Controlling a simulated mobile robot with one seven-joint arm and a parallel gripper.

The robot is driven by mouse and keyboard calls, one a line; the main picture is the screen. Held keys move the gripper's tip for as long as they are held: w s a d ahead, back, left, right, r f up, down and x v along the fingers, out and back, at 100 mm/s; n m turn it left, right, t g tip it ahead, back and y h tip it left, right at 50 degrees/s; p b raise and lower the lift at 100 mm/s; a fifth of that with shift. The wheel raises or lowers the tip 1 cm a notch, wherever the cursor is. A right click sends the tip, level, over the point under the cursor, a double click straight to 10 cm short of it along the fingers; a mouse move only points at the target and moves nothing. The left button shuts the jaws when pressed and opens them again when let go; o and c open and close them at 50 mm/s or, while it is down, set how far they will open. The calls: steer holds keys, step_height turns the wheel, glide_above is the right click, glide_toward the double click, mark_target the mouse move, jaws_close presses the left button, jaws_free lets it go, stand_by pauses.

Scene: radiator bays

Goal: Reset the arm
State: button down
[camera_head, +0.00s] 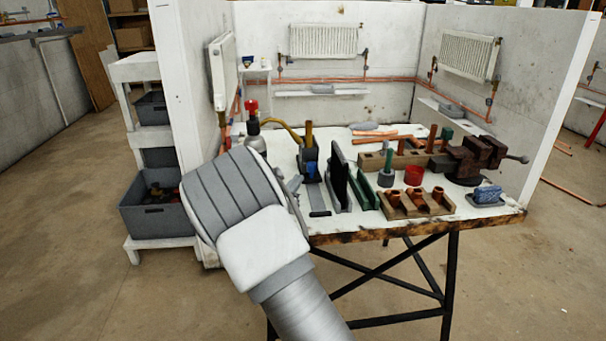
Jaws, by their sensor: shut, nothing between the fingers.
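My arm rises from the bottom of the view, with a large grey and white joint in front of the workbench's left end. My gripper cannot be made out; the arm's own links may hide it. The workbench (345,234) has a white top with a scorched front edge and black trestle legs. The arm's joint covers the bench's near left corner. I see nothing held by the arm.
Several tools stand on the bench, with a rusty vice (474,158) at right, a wooden fitting block (417,205) in front and a torch bottle (252,128) at back left. A shelf rack with grey bins (155,222) stands left. Floor at left is clear.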

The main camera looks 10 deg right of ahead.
steer(key=p+v, duration=0.1)
steer(key=v, duration=0.5)
steer(key=shift+s+a, duration=0.25)
steer(key=s+d+r+m+g+h, duration=0.3)
steer(key=s+d+r+m+g, duration=0.15)
steer(key=d+m, duration=0.35)
steer(key=s+d+r+m+g+y, duration=0.2)
steer(key=s+d+m+g, duration=0.25)
steer(key=s+m, duration=0.4)
steer(key=s+d+r+m+g+y, duration=0.1)
steer(key=s+d+r+m+g, duration=0.15)
steer(key=s+d+m, duration=0.65)
steer(key=s+a+r+m+t+y, duration=0.1)
steer(key=s+a+m+y, duration=0.1)
steer(key=s+a+y, duration=0.35)
steer(key=s+a+r+m+y, duration=0.1)
steer(key=s+a+m+y, duration=0.15)
steer(key=s+a, duration=0.65)
step_height(320, 180, up, 18)
steer(key=s+d+p, duration=0.1)
steer(key=s+p, duration=0.1)
steer(key=p, duration=1.6)
steer(key=shift+d+m, duration=0.3)
steer(key=shift+d, duration=0.05)
steer(key=shift+d+r, duration=0.1)
